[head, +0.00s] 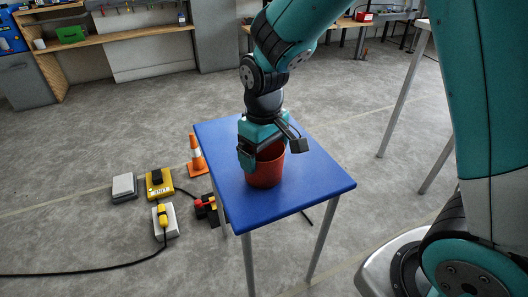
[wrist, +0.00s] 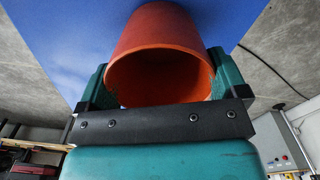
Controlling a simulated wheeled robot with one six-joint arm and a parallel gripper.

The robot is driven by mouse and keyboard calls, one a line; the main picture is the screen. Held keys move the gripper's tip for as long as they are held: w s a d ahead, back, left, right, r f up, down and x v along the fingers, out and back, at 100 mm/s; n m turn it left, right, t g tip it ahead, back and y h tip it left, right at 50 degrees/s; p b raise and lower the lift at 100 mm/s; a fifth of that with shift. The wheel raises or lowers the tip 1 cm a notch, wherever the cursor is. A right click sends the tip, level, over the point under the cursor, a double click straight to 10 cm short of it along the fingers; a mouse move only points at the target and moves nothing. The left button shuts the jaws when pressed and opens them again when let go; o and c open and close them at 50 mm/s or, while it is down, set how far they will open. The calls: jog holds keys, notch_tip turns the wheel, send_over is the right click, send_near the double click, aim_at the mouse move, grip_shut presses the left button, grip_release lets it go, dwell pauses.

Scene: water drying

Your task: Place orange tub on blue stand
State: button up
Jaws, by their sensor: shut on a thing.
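The orange tub (head: 267,172) is at the middle of the blue stand (head: 315,190), a small table with a blue top and grey legs. The tub looks upright and its base seems to touch the top. My gripper (head: 262,157) comes down from above and is shut on the tub. In the wrist view the tub (wrist: 160,40) sits between the two teal fingers of my gripper (wrist: 160,85), with its open mouth facing the camera. The blue top (wrist: 60,40) shows behind it. Part of the tub's rim is hidden by my gripper in the head view.
An orange and white traffic cone (head: 197,155) stands left of the blue stand. Yellow and grey boxes (head: 160,183) with a black cable lie on the floor at left. A wooden workbench (head: 110,40) is at the back. The blue top around the tub is clear.

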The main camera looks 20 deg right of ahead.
jog(key=shift+f, duration=0.1)
jog(key=o, duration=0.6)
notch_tip(320, 180, up, 12)
jog(key=p, duration=0.4)
jog(key=s+a+r+y, duration=0.1)
jog(key=s, duration=0.5)
jog(key=s+a+r+n+y, duration=0.1)
jog(key=s+a+r, duration=0.1)
jog(key=s, duration=0.4)
jog(key=s+a+r+n+y, duration=0.1)
jog(key=s+y, duration=0.1)
jog(key=s, duration=0.4)
jog(key=shift+s+a+r, duration=0.3)
